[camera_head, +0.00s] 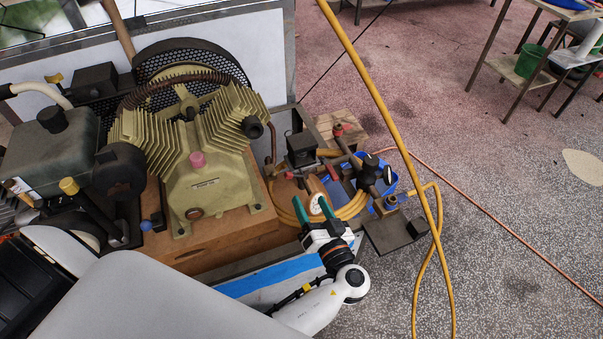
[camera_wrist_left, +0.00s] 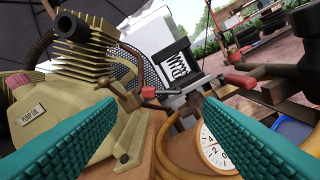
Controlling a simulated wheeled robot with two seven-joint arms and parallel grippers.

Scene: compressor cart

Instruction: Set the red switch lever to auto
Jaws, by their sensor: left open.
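A small red lever (camera_wrist_left: 150,92) shows in the left wrist view, below a black switch box (camera_wrist_left: 172,60) with a pale label. The box also stands right of the compressor in the head view (camera_head: 301,148), where I cannot clearly make out the lever. My left gripper (camera_head: 312,208) is open, its teal fingers pointing toward the box. In the left wrist view the lever lies beyond the gap between the fingertips (camera_wrist_left: 156,102), apart from them as far as I can see. I cannot read the lever's setting. My right gripper is not in view.
A round gauge (camera_wrist_left: 215,148) sits close to the right finger. A second red handle (camera_wrist_left: 238,79) is further right. The olive compressor (camera_head: 205,160) stands left of my gripper. A yellow hose (camera_head: 372,85) hangs to the right.

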